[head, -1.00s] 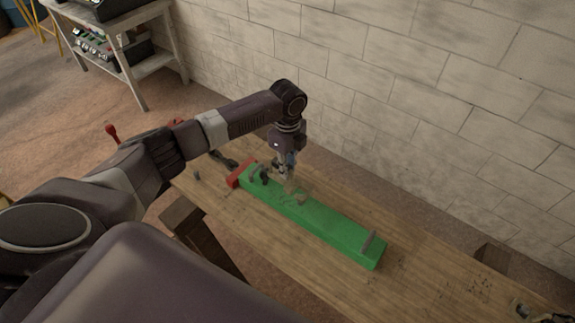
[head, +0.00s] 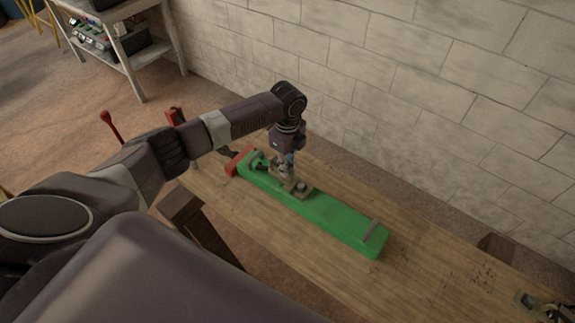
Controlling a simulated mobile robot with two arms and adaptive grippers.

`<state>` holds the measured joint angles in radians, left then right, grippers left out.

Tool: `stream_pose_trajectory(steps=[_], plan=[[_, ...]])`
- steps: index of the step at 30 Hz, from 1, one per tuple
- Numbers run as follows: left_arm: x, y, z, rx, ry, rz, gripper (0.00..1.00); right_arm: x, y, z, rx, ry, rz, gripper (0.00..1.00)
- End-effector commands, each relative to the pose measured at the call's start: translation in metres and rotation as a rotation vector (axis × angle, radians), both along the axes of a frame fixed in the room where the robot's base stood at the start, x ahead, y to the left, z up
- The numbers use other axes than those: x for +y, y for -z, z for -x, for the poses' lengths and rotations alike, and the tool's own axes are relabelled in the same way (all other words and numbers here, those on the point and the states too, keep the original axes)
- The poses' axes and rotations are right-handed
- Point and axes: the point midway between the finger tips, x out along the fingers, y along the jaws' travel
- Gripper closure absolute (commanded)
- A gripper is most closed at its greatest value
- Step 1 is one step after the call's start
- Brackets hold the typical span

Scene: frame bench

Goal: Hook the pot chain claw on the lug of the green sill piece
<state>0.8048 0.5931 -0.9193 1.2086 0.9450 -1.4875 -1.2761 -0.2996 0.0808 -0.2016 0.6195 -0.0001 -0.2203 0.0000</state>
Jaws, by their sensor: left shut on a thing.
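The green sill piece (head: 335,217) lies lengthwise on the wooden bench, its far-left end by a red part (head: 240,160). A small grey upright piece (head: 371,228) stands near its right end. My left gripper (head: 287,178) points down over the left half of the sill piece. It is shut on a small greyish metal piece (head: 299,188), which may be the pot chain claw. The piece is at or just above the green top; I cannot tell whether it touches a lug. The gripper partly hides this spot. My right gripper is not in view.
The bench top (head: 420,261) is clear right of the sill piece. A metal item (head: 540,306) lies at the bench's lower right corner. A block wall (head: 400,70) runs behind. A shelf stand (head: 130,55) is at the upper left.

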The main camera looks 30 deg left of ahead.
Motion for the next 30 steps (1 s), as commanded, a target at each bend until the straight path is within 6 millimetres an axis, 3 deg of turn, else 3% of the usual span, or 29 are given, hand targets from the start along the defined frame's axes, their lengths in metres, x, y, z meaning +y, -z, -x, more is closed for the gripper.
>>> stream_pose_trajectory(steps=[7,8,13,23,30], plan=[[0.000,-0.001,-0.001,-0.003,0.000,0.001,1.00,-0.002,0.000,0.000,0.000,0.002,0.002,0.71],[0.000,-0.001,-0.001,-0.003,0.000,0.001,0.81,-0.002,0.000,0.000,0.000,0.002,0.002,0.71],[0.000,-0.001,-0.001,-0.002,0.000,0.001,0.64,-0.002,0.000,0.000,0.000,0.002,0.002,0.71],[0.000,-0.003,0.000,0.000,0.001,0.000,0.64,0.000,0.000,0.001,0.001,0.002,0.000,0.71],[0.000,-0.043,-0.001,-0.004,0.001,0.001,0.64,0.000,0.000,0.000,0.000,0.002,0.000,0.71]])
